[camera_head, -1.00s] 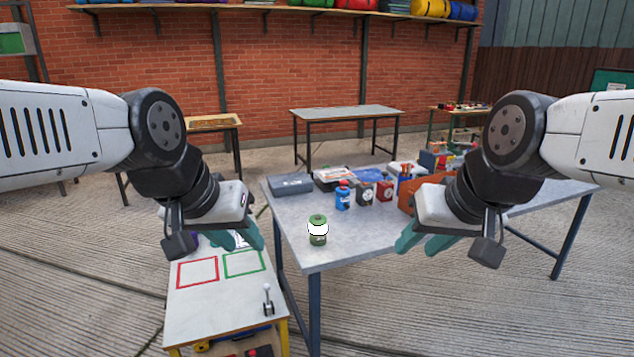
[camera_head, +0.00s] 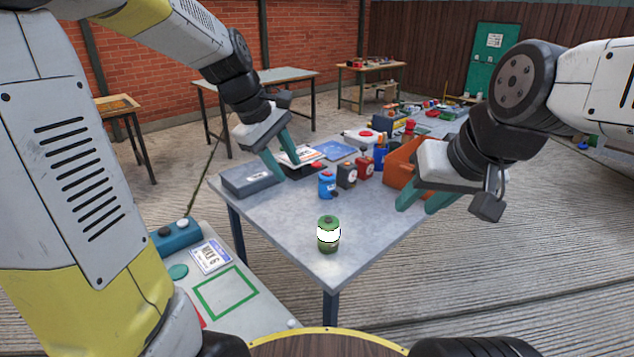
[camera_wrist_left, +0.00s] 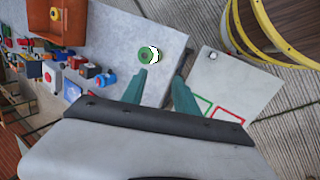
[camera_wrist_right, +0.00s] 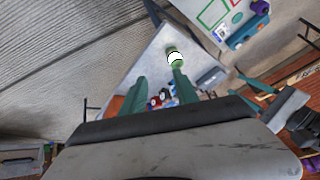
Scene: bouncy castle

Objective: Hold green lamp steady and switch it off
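The green lamp (camera_head: 329,234) stands upright near the front corner of the grey table (camera_head: 290,225), its middle band glowing white. It also shows in the left wrist view (camera_wrist_left: 147,55) and the right wrist view (camera_wrist_right: 174,58). My left gripper (camera_head: 288,170) is open and empty above the table's back left part, beyond the lamp. My right gripper (camera_head: 415,205) is open and empty, to the right of the lamp and above the table's right edge. Neither gripper touches the lamp. The lamp has a dark knob on top; I cannot make out a switch clearly.
Blue, black and red containers (camera_head: 346,176) stand behind the lamp, with an orange bin (camera_head: 403,168) to their right. A grey case (camera_head: 249,180) lies at the table's left. A lower table with a green square (camera_head: 226,292) is at front left. Tabletop around the lamp is clear.

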